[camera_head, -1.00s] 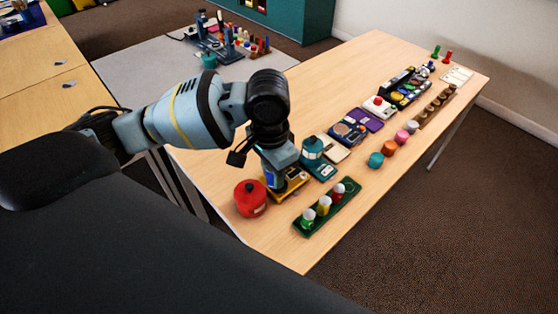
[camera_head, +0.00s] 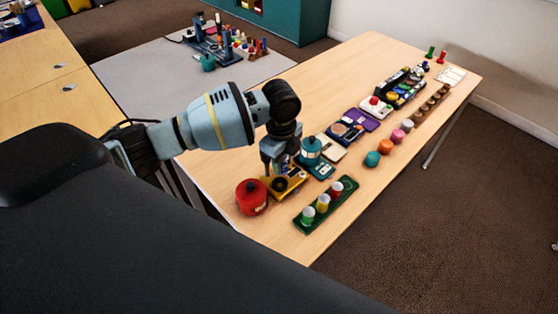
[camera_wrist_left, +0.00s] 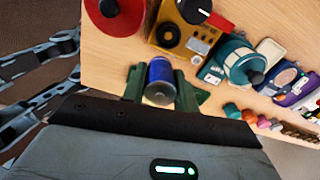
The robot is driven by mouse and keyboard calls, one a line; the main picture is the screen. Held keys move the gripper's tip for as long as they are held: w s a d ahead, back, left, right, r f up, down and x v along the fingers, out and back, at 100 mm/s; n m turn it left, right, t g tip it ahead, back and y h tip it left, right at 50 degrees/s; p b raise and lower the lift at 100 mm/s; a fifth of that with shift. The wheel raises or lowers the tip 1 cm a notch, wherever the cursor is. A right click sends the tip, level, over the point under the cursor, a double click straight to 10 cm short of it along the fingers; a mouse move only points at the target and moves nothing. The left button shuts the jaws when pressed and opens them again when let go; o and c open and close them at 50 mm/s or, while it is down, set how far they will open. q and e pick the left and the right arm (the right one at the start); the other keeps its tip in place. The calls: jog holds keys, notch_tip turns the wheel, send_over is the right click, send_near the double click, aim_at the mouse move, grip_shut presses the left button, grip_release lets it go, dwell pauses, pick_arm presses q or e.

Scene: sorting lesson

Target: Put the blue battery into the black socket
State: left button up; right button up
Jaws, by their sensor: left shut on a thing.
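The blue battery (camera_wrist_left: 160,78) is held between the fingers of my left gripper (camera_wrist_left: 160,88), its grey end facing the wrist camera. In the head view my left gripper (camera_head: 283,166) hangs above the yellow device (camera_head: 296,184), and the battery is hard to make out there. A round black socket (camera_head: 279,184) shows on the yellow device, close below the gripper. In the wrist view this dark ring (camera_wrist_left: 168,34) lies beyond the battery, with a visible gap in the picture. The right gripper is not in view.
A red pot (camera_head: 251,197) stands left of the yellow device and a teal pot (camera_head: 311,150) stands right behind it. A green rack (camera_head: 340,193) with several white-topped pieces lies in front. Bare table (camera_head: 290,235) shows near the front edge.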

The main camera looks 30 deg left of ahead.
pick_arm(q)
jog(key=shift+w+a+f+m, duration=0.25)
jog(key=shift+f+m, duration=0.2)
jog(key=shift+m, duration=0.45)
jog(key=shift+w+a+f+m, duration=0.2)
jog(key=shift+w+f+m, duration=0.15)
jog(key=shift+m, duration=0.55)
jog(key=shift+w+a+f+m, duration=0.25)
jog(key=shift+f+m, duration=0.25)
jog(key=shift+m, duration=0.4)
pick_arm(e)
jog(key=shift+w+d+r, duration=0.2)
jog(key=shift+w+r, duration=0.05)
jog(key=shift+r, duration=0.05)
pick_arm(q)
jog(key=shift+f, duration=0.15)
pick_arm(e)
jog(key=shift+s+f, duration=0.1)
